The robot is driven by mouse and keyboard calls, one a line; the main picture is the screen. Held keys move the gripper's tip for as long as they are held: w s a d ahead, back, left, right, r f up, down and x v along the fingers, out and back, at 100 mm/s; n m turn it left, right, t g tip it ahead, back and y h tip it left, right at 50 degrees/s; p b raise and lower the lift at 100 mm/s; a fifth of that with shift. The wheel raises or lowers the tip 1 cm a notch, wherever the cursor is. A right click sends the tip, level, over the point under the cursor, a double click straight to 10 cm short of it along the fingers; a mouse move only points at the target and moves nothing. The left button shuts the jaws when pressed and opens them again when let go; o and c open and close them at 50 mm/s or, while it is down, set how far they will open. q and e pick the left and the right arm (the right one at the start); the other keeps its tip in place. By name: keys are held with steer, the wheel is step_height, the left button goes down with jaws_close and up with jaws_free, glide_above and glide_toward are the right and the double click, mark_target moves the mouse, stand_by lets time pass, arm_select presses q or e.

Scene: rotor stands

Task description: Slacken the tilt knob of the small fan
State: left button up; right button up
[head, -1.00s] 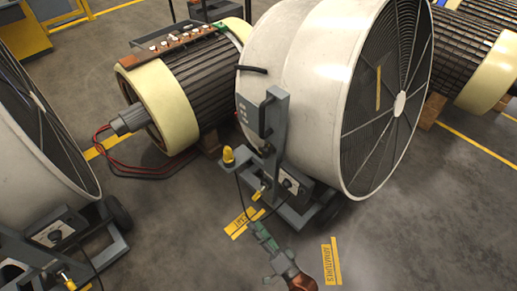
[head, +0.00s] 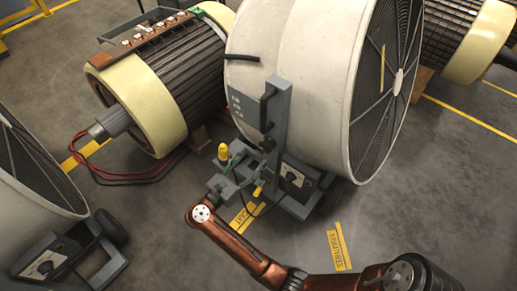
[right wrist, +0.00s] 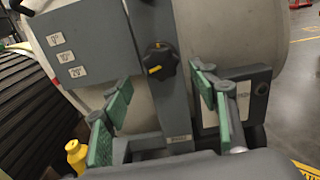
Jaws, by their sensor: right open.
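The fan (head: 305,75) is a pale drum with a dark grille, held by a grey upright bracket (head: 275,110). Its tilt knob (right wrist: 160,62) is black and lobed with a yellow mark, and sits on the grey bracket in the right wrist view. My right gripper (head: 238,172) is close to the bracket's lower part in the head view. In the right wrist view, its green-padded fingers (right wrist: 165,92) are apart and empty. The knob lies beyond the fingertips, above and between them, with no contact visible. My left gripper is not in view.
A control box (head: 293,178) with a dial is low on the fan's base. A yellow-capped post (head: 223,152) stands left of the bracket. Another fan (head: 30,185) is at the left edge. A large motor (head: 165,85) stands behind. Floor at the right is clear.

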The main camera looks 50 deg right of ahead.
mark_target(263, 149)
steer(key=d, duration=0.2)
steer(key=d+b, duration=0.1)
steer(key=d, duration=0.1)
steer(key=shift+d+f, duration=0.2)
steer(key=shift+d, duration=0.05)
steer(key=shift+w+d+r+b, duration=0.1)
steer(key=shift+d+b, duration=0.05)
steer(key=shift+d, duration=0.25)
steer(key=shift+w+d+r+b, duration=0.1)
steer(key=shift+d+b, duration=0.05)
steer(key=shift+d, duration=0.2)
steer(key=shift+c, duration=0.3)
